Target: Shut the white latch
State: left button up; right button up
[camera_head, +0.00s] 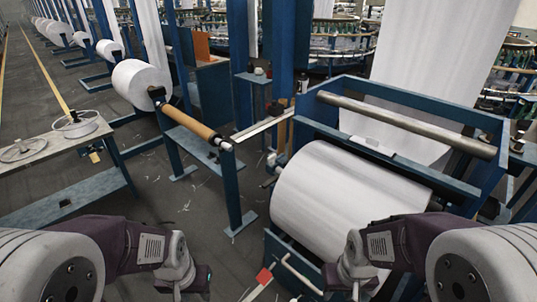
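I cannot tell for certain which part is the white latch. A white bent bar (300,273) shows at the lower front of the blue loom frame, below the large white fabric roll (340,190). A small white piece (373,147) also lies on the blue crossbar above the roll. My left gripper (188,288) is at the bottom, left of the bent bar and apart from it. My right gripper (354,288) is just right of the bent bar; I cannot tell whether they touch. The fingertips of both are too small or cut off to show their opening.
A pale flat bar (262,126) reaches from a blue post to the frame. A worktable (45,150) with spools stands at left. A wooden roller (190,122) and white roll (142,85) are behind. Grey floor is open between.

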aim_at(272, 159)
jog(key=i+j+z, duration=0.1)
jog(key=j, duration=0.25)
jog(key=i+j+z, duration=0.1)
jog(key=i+j, duration=0.3)
jog(key=j, duration=0.3)
jog(key=i+j+z, duration=0.15)
jog(key=j, duration=0.2)
jog(key=i+j+z, duration=0.1)
jog(key=j, duration=0.25)
jog(key=i+j+z, duration=0.1)
jog(key=j, duration=0.3)
jog(key=i+j+z, duration=0.1)
jog(key=j, duration=0.3)
jog(key=i+j+z, duration=0.3)
jog(key=i+j, duration=0.5)
jog(key=j, duration=0.1)
